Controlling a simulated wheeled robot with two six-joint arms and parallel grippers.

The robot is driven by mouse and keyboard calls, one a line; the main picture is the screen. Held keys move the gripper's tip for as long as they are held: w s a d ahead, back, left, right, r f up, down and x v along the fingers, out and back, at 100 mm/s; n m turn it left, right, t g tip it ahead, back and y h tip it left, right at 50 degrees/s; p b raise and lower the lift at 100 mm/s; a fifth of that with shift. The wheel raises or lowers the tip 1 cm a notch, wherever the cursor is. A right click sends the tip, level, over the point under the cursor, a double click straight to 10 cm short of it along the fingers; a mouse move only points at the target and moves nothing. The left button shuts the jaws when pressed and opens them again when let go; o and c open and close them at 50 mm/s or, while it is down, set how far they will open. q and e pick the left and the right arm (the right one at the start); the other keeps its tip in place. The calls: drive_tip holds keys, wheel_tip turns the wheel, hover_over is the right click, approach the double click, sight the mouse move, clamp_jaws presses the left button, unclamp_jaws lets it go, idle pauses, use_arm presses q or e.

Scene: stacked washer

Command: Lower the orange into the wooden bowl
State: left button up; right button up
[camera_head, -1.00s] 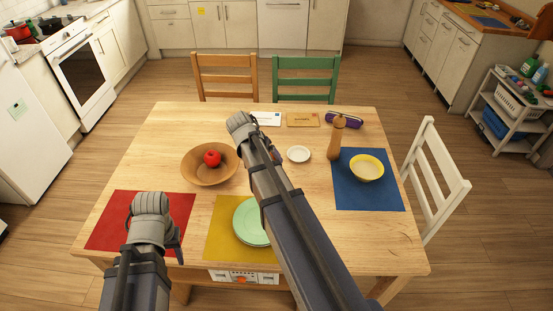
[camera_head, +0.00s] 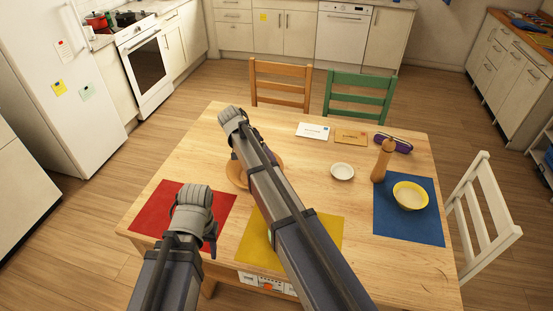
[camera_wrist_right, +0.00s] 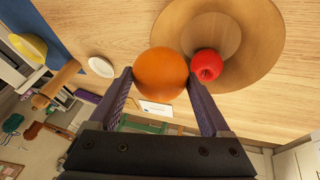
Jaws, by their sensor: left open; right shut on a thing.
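The orange (camera_wrist_right: 160,73) is held between the two fingers of my right gripper (camera_wrist_right: 163,88) in the right wrist view. It is hidden in the head view. The wooden bowl (camera_wrist_right: 262,62) lies beyond the orange, to its right, and holds a red apple (camera_wrist_right: 207,65). The orange overlaps the bowl's edge in this view; its height above the bowl is unclear. In the head view my right arm covers most of the bowl (camera_head: 233,173), and the right gripper is hidden. My left gripper (camera_head: 210,240) is above the red mat (camera_head: 155,213), open, its fingers mostly hidden.
A yellow mat (camera_head: 254,238) lies right of the red one. A white saucer (camera_head: 342,172), a wooden pepper mill (camera_head: 382,162) and a yellow bowl (camera_head: 410,196) on a blue mat (camera_head: 400,232) stand to the right. Envelopes (camera_head: 313,131) lie at the back.

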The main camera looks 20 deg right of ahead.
drive_tip(key=w+a+f+b, duration=0.2)
drive_tip(key=w+a, duration=0.2)
drive_tip(key=a, duration=0.1)
drive_tip(key=shift+f, duration=0.15)
drive_tip(key=shift+d, duration=0.15)
drive_tip(key=shift+d, duration=0.25)
drive_tip(key=shift+f, duration=0.15)
idle(0.7)
drive_tip(key=shift+f+b, duration=2.45)
drive_tip(key=shift+b, duration=0.1)
drive_tip(key=shift+f+b, duration=2.5)
idle(0.5)
drive_tip(key=o, duration=1.3)
drive_tip(key=shift+r, duration=0.15)
